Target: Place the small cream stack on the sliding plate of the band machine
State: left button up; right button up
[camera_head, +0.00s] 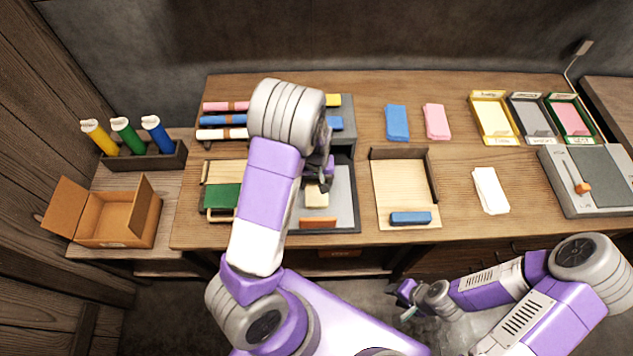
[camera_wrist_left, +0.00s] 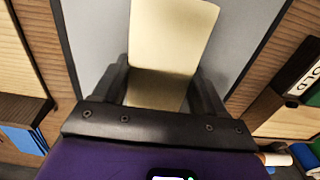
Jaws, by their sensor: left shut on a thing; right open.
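The small cream stack (camera_head: 316,199) is between the fingers of my left gripper (camera_head: 318,182), which is shut on it. In the left wrist view the cream stack (camera_wrist_left: 172,38) stands out beyond the dark fingers (camera_wrist_left: 160,92), over a grey surface. That surface is the grey plate (camera_head: 343,190) of the band machine (camera_head: 346,108). I cannot tell whether the stack touches the plate. My left arm hides part of the machine and the plate's left side. My right gripper (camera_head: 405,297) is open and empty, low in front of the table.
An orange-brown block (camera_head: 318,223) lies at the plate's front edge. Right of the plate is a wooden tray (camera_head: 392,180) with a blue block (camera_head: 410,218). A green item (camera_head: 222,196) lies to the left. White paper (camera_head: 490,190) lies farther right, with clear tabletop around it.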

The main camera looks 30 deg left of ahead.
aim_at(316, 183)
pick_arm(q)
jog(key=shift+f, duration=0.2)
jog(key=o, duration=1.1)
jog(key=shift+r, duration=0.15)
jog(key=shift+r, duration=0.3)
notch_tip(316, 183, up, 12)
jog(key=p, duration=0.3)
jog(key=shift+f, duration=0.2)
